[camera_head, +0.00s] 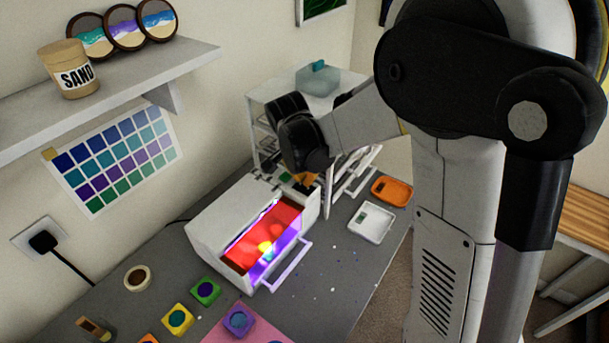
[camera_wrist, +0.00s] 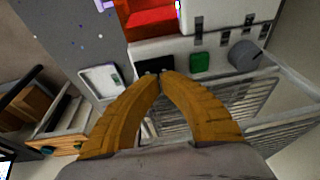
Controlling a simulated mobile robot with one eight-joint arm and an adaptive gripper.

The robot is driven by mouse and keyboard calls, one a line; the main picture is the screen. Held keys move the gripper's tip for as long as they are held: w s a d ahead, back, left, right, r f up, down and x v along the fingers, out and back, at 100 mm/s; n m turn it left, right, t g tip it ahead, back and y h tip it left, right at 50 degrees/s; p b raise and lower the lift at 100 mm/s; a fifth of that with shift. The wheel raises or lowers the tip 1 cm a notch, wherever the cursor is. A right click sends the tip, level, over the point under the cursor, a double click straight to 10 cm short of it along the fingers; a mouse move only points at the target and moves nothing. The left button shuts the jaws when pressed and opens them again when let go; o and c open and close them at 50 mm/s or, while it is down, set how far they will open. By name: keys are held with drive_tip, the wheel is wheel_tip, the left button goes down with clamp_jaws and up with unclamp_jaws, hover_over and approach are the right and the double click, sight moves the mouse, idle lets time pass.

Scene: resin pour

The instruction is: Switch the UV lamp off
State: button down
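The UV lamp (camera_head: 222,222) is a white box on the grey table, its front drawer (camera_head: 291,268) open. Its inside glows red and violet, with small bright shapes in it. In the wrist view its panel (camera_wrist: 178,66) carries a green button (camera_wrist: 200,62), a dark round knob (camera_wrist: 243,54) and a dark display or switch partly behind the fingertips. My gripper (camera_head: 305,181) is at the lamp's panel end. In the wrist view its two orange fingers (camera_wrist: 161,76) meet at the tips with nothing seen between them, left of the green button. Contact with the panel cannot be told.
A white wire rack (camera_head: 262,95) stands behind the lamp, close to my gripper. A white scale (camera_head: 371,222) and an orange tray (camera_head: 391,190) lie to the right. Colour pots (camera_head: 178,318) and a tape roll (camera_head: 138,278) stand in front. A shelf (camera_head: 120,88) juts out at upper left.

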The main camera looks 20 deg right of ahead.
drive_tip(key=shift+w+a+f+g+h+b, duration=0.2)
drive_tip(key=shift+f+g+h+b, duration=0.2)
drive_tip(key=shift+f+g+b, duration=0.25)
drive_tip(key=shift+r, duration=0.15)
drive_tip(key=shift+s+r, duration=0.1)
drive_tip(key=shift+d, duration=0.15)
drive_tip(key=shift+s+d, duration=0.35)
drive_tip(key=shift+s, duration=0.25)
drive_tip(key=shift+r, duration=0.1)
